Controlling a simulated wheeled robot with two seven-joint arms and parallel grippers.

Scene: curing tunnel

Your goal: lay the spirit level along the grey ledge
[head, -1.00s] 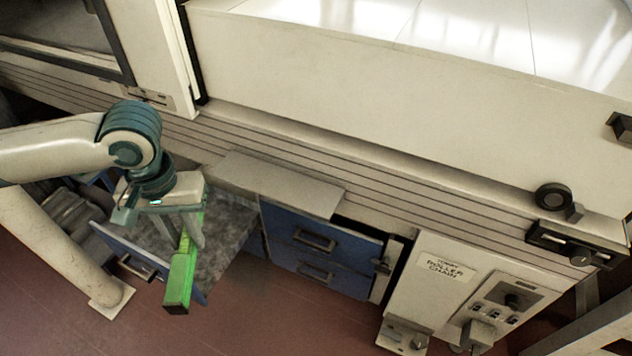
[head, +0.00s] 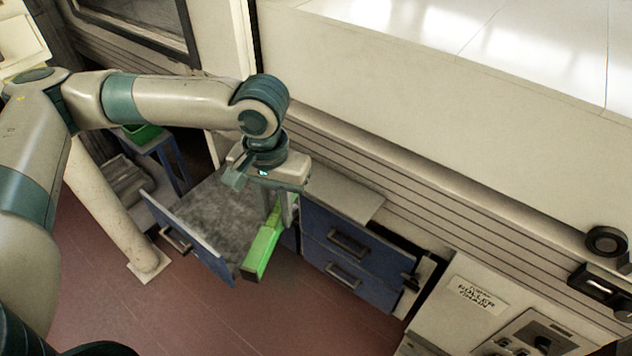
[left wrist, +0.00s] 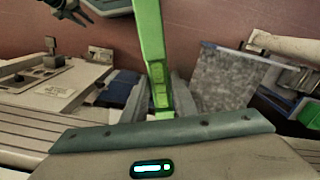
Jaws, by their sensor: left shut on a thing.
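The spirit level is a bright green bar (head: 262,250), held in my left gripper (head: 279,212). It slants down toward the front, its near end in front of the open drawer's right side. In the left wrist view the level (left wrist: 150,45) runs up from between the fingers (left wrist: 160,100) to the top edge. The grey ledge (head: 345,194) is a flat shelf on the machine front, above the blue drawers. My gripper hides its left part in the head view. The level looks apart from the ledge.
An open blue drawer (head: 197,243) with a mottled grey surface juts out below and left of the ledge. Shut blue drawers (head: 350,262) lie under the ledge. A pale post (head: 112,215) stands at left. A control panel (head: 475,300) is at right.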

